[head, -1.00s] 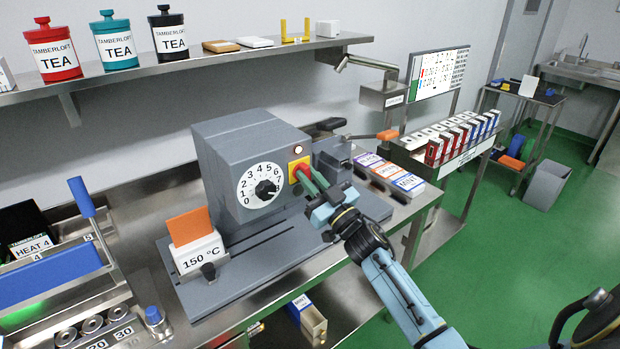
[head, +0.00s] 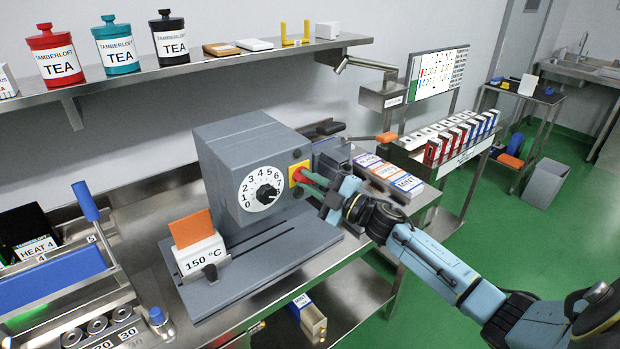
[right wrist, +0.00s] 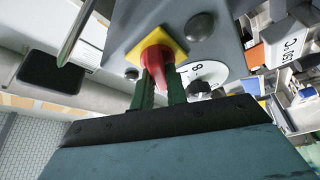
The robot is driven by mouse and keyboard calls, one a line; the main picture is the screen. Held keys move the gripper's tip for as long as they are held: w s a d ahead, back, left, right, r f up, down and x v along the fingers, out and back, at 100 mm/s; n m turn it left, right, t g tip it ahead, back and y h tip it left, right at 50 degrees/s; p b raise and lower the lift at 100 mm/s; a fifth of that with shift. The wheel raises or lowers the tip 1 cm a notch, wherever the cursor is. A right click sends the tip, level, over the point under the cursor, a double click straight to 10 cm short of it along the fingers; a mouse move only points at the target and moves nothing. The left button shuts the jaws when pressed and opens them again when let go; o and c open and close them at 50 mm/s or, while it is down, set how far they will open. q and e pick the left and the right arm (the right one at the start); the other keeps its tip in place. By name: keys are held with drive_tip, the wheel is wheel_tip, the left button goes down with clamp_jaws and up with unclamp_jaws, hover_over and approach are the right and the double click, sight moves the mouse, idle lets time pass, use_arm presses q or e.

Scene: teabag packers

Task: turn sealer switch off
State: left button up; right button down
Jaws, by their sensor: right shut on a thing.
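The grey sealer (head: 240,150) stands on the bench with a numbered white dial (head: 254,189) on its front. Its red switch knob (head: 296,175) sits on a yellow plate (head: 301,165) at the right of that face. My right gripper (head: 307,181) is shut on the red knob. In the right wrist view the green fingers (right wrist: 159,76) are on either side of the red knob (right wrist: 154,58), against the yellow plate (right wrist: 172,36). The round lamp (head: 297,153) above the switch looks dark. My left gripper is not in view.
An orange piece in a holder marked 150 °C (head: 200,256) stands on the sealer's base. Labelled boxes (head: 390,174) lie close to the right of my right gripper. A blue-handled heat device (head: 55,280) is at left. Canisters stand on the shelf (head: 230,60) above.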

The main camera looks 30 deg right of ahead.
drive_tip(key=n+g+p, duration=0.1)
drive_tip(key=n+p, duration=0.1)
drive_tip(key=n, duration=0.2)
drive_tip(key=shift+g, duration=0.4)
drive_tip(key=shift+n+g+p, duration=0.3)
drive_tip(key=shift+n+p, duration=0.1)
drive_tip(key=shift+n, duration=0.5)
drive_tip(key=c, duration=1.4)
unclamp_jaws()
drive_tip(key=shift+s, duration=0.1)
drive_tip(key=b+v, duration=0.2)
drive_tip(key=v, duration=1.1)
